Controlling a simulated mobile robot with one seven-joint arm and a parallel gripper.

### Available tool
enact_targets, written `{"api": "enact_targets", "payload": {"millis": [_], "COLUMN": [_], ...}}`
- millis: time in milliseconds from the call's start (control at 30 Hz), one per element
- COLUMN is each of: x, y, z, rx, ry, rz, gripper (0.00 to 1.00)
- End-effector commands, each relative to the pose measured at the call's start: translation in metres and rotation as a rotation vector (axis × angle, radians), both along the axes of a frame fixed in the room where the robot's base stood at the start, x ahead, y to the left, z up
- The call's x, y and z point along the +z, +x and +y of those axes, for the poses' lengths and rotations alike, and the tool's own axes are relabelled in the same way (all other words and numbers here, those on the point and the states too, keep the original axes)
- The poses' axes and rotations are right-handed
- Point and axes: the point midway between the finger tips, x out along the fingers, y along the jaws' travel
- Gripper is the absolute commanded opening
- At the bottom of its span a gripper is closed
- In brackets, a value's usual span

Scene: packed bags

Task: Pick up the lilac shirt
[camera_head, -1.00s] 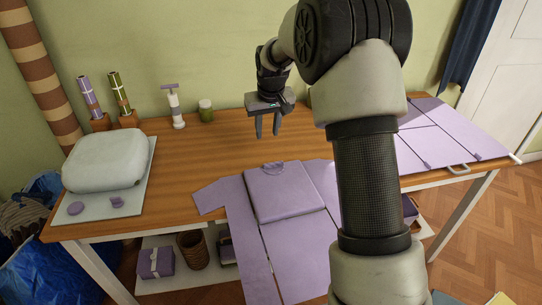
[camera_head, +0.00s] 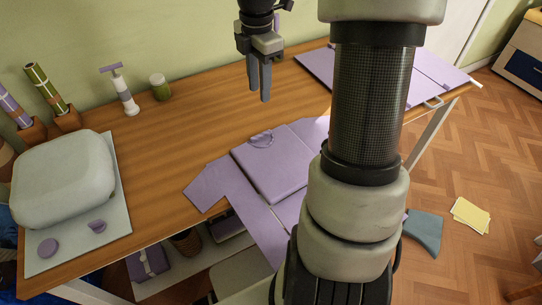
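The lilac shirt (camera_head: 272,168) looks folded into a flat square, with its collar at the back edge. It lies at the front of the wooden table on a flat lilac panelled piece (camera_head: 212,187), partly overhanging the edge. My gripper (camera_head: 259,92) points down above the table, behind the shirt's collar in the picture. Its two fingers are apart with nothing between them, and it does not touch the shirt. My arm hides the right part of the shirt and of the panelled piece.
A pale rounded bag (camera_head: 62,178) stands on a light mat (camera_head: 122,205) at the left. A pump bottle (camera_head: 122,92) and a green jar (camera_head: 160,88) stand at the back. Another lilac panelled board (camera_head: 436,68) lies at the right. The wooden table (camera_head: 180,130) is clear in the middle.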

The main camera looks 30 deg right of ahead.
Motion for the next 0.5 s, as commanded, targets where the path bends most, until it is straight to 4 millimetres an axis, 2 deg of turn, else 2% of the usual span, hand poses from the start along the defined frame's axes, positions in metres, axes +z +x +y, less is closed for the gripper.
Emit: {"api": "enact_targets", "payload": {"millis": [33,300,500], "x": [-0.013,-0.073,-0.104], "y": [-0.001,0.000,0.001], "z": [0.000,0.001,0.001], "rx": [0.000,-0.002,-0.003], "ry": [0.002,0.003,0.002], "rz": [0.004,0.004,0.001], "gripper": [0.32,0.32,0.32]}}
